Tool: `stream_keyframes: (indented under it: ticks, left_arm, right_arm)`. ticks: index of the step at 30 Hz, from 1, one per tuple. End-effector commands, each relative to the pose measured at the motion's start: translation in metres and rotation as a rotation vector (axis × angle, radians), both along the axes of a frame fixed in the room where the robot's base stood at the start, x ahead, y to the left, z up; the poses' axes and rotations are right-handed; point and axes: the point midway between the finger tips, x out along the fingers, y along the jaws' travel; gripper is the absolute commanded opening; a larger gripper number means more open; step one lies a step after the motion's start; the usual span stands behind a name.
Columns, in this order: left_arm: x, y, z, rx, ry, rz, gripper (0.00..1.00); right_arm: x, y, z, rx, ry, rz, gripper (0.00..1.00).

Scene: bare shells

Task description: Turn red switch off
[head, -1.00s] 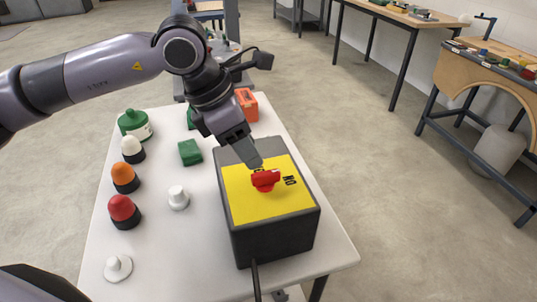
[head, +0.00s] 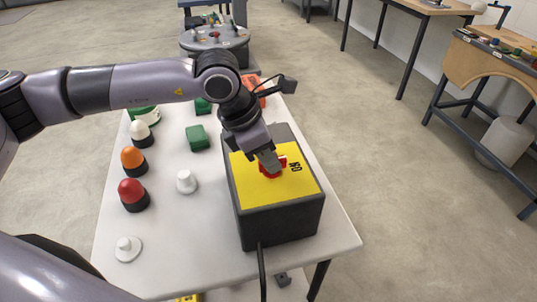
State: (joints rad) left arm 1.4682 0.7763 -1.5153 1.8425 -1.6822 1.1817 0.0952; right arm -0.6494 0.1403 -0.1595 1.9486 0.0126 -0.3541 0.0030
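The red switch (head: 270,171) is a rotary knob on the yellow top plate (head: 262,195) of a dark grey box (head: 281,225). The word "ON" shows on the plate to the right of the knob. My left gripper (head: 268,163) comes down from above and behind, with its fingertips at the knob and covering part of it. I cannot tell whether the fingers are closed on the knob. The other label on the plate is hidden behind the gripper. My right gripper does not show.
The box stands on a white table (head: 205,240). Left of it are a white knob (head: 186,181), a red button (head: 133,193), an orange button (head: 133,160) and a green block (head: 197,138). A cable (head: 262,270) hangs from the box's front.

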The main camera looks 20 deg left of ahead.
Motion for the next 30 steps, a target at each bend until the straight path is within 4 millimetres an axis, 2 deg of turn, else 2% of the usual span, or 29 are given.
stream_keyframes:
  ticks: [8, 14, 20, 30]
  left_arm:
    - [0.000, 0.001, -0.002, 0.002, 0.002, 0.009, 0.00]
    - [-0.001, 0.000, -0.006, 0.003, 0.001, 0.066, 0.00]
    - [-0.001, -0.001, -0.009, 0.003, -0.001, 0.198, 0.00]
    - [-0.003, -0.003, -0.009, 0.003, -0.001, 0.513, 0.00]
  right_arm:
    - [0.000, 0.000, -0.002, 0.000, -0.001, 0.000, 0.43]
    - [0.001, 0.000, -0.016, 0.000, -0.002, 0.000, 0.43]
    - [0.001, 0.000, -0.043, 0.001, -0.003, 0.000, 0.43]
    - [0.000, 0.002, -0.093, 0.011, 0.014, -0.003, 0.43]
